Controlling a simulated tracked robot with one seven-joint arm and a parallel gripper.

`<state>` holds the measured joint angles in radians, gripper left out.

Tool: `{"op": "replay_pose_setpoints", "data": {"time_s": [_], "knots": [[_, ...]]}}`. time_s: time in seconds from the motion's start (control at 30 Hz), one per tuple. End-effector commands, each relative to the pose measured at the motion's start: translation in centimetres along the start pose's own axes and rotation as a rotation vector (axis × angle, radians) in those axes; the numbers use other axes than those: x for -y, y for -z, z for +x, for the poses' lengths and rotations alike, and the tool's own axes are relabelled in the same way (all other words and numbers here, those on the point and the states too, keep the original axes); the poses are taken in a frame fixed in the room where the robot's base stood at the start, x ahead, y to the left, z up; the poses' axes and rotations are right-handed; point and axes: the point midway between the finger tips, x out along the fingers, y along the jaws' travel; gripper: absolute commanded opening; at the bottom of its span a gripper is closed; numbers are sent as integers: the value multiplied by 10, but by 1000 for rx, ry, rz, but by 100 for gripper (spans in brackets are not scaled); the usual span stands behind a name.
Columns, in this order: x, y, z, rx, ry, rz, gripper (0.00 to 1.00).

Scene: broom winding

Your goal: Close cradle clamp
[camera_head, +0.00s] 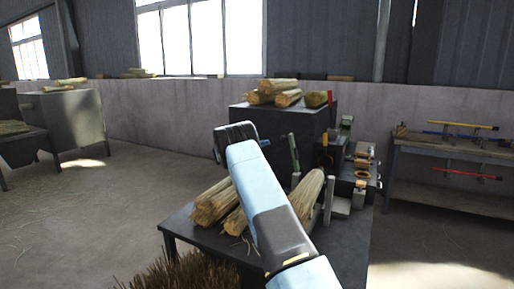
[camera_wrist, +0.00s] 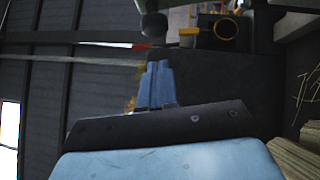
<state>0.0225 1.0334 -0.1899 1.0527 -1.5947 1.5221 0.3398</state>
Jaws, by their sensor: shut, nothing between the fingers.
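My gripper (camera_wrist: 158,85) shows in the wrist view with its blue fingers together and nothing between them. A bench device (camera_head: 361,170) with dark blocks and orange-brown pieces stands right of my arm; I cannot tell which part is the cradle clamp. A green-handled lever (camera_head: 294,152) stands upright left of it. In the wrist view a dark round ring (camera_wrist: 225,29) and a red-tipped bar (camera_wrist: 128,46) lie beyond the fingers, apart from them in the picture.
Straw bundles (camera_head: 217,201) lie on the dark table (camera_head: 345,243) beside my arm. More bundles (camera_head: 274,92) rest on a dark box (camera_head: 280,124) behind. A rack (camera_head: 449,151) with coloured poles stands at the right. Open floor (camera_head: 110,215) lies to the left.

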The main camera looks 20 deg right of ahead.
Motion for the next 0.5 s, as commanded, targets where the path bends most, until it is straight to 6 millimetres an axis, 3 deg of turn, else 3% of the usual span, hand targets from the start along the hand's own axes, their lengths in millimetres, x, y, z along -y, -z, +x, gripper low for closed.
{"op": "replay_pose_setpoints", "data": {"time_s": [0.07,0.23,0.5], "knots": [[0,-1,16,3,0,1,0],[-1,-19,29,2,1,0,0],[-1,-28,38,0,0,1,0]]}}
